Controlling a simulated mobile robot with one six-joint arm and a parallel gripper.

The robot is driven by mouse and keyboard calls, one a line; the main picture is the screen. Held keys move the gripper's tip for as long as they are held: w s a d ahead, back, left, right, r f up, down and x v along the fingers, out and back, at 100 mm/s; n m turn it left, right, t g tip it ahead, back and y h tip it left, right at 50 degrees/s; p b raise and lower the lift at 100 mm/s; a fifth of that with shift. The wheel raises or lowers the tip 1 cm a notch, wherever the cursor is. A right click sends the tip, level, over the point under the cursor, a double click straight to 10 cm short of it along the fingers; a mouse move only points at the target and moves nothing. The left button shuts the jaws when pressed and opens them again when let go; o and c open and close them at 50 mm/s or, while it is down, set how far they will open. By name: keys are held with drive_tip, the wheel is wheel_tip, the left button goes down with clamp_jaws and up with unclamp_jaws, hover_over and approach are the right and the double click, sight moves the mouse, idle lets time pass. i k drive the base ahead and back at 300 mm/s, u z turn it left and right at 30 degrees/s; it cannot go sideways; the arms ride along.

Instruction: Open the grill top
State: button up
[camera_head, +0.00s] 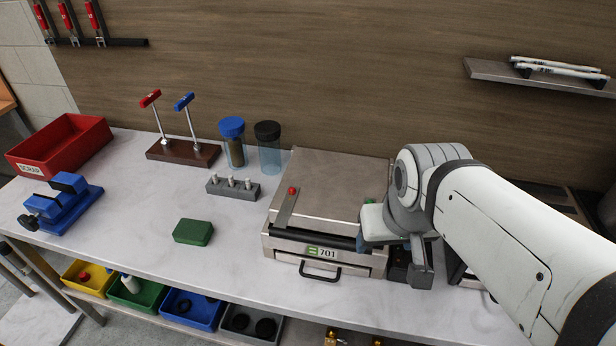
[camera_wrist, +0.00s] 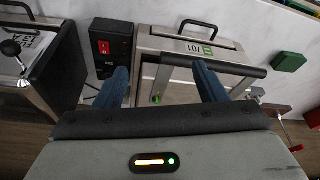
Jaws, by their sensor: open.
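The grill (camera_head: 325,255) is a silver box labelled 701 on the bench, with its flat top (camera_head: 340,175) down. A black bar handle (camera_head: 315,238) runs along the front of the top; it also shows in the wrist view (camera_wrist: 238,67). My gripper (camera_head: 362,240) is at the right end of this bar, hiding part of the grill's right side. In the wrist view my gripper (camera_wrist: 160,67) is open with nothing held; one blue finger overlaps the bar and the other is past its end. I cannot tell whether the fingers touch the bar.
A box with a red switch (camera_wrist: 103,47) stands beside the grill, and another appliance (camera_wrist: 45,65) is beyond it. A green block (camera_head: 193,231), a grey peg holder (camera_head: 232,187) and two jars (camera_head: 232,148) are left of the grill.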

sight(332, 189)
drive_tip(key=u, duration=1.2)
drive_tip(key=k, duration=0.4)
